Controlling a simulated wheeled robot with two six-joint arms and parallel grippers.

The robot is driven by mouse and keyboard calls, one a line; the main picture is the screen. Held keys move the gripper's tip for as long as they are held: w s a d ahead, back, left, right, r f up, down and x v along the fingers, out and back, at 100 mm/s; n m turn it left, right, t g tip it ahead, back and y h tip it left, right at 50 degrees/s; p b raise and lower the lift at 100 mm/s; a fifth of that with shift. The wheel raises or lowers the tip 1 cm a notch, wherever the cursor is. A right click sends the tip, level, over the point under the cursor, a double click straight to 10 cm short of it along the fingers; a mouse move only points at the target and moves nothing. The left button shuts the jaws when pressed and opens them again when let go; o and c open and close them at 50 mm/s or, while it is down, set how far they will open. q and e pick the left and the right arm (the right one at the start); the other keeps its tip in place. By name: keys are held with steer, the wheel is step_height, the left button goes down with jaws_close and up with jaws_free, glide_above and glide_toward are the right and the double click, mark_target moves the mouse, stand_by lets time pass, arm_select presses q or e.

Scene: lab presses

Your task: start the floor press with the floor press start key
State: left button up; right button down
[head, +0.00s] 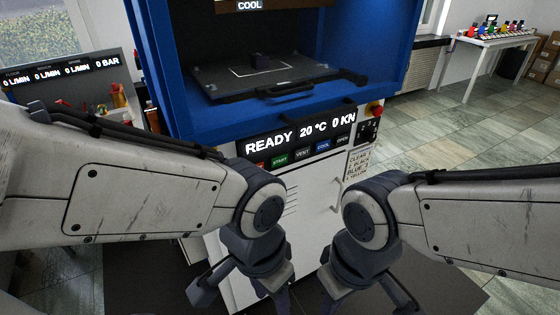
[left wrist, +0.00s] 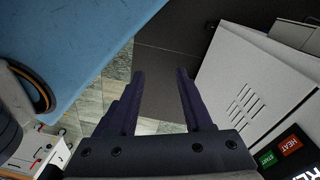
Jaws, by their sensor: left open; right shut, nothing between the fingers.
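The floor press, a white cabinet with a blue housing (head: 200,122), stands in front of me. Its display (head: 300,132) reads READY, 20 °C, 0 KN. The green START key (head: 280,160) is in the key row below, just above my left arm's wrist. It also shows in the left wrist view at the lower right (left wrist: 267,158), beside the red HEAT key (left wrist: 281,145). My left gripper (left wrist: 160,75) is open and empty, pointing down past the cabinet front, apart from the key. My right gripper (head: 335,305) is shut and empty, low before the cabinet.
VENT (head: 302,153), COOL (head: 323,146) and OPEN (head: 342,140) keys share the row. A red stop button (head: 375,108) sits at the right corner. A gauge board (head: 65,70) stands left. Floor (head: 440,120) at right is clear.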

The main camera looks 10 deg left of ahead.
arm_select(q)
jaws_close()
stand_by(1.8)
